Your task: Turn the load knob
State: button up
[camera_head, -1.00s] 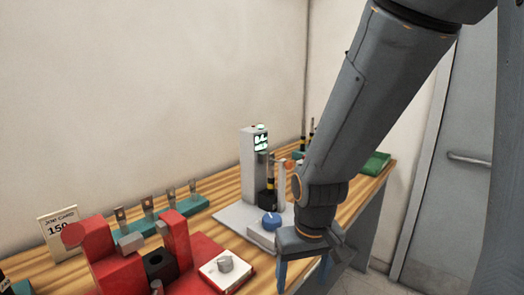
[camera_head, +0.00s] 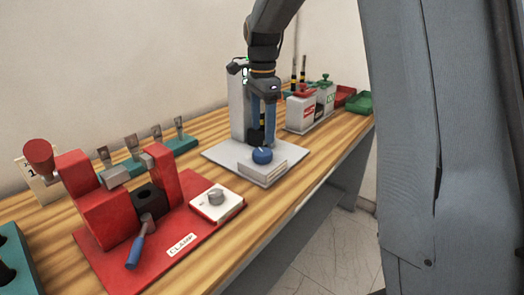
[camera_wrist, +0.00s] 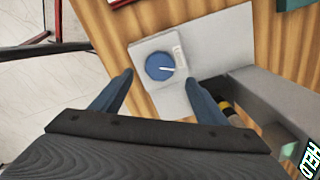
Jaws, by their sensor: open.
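A round blue knob (camera_head: 262,156) with a white pointer mark sits on a small white box on the grey base plate (camera_head: 222,151) of a tester. In the wrist view the blue knob (camera_wrist: 160,66) appears between and slightly beyond my fingertips. My gripper (camera_head: 263,122) points down above the tester plate, open and empty, apart from the knob. In the wrist view my gripper's (camera_wrist: 160,82) two blue fingers are spread wide. The tester's grey column (camera_head: 237,105) stands behind the gripper, which partly hides it. A green display reading "HELD" (camera_wrist: 312,160) shows in the wrist view.
A red clamp fixture (camera_head: 95,200) with a blue-handled lever (camera_head: 138,248) and a grey knob on a white box (camera_head: 216,200) stands left. White and red boxes (camera_head: 300,110) and a green tray (camera_head: 359,102) are beyond the tester.

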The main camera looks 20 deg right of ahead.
aim_at(262, 152)
jog(key=shift+f+p, duration=0.8)
jog(key=shift+f, duration=3)
jog(key=c, duration=1.1)
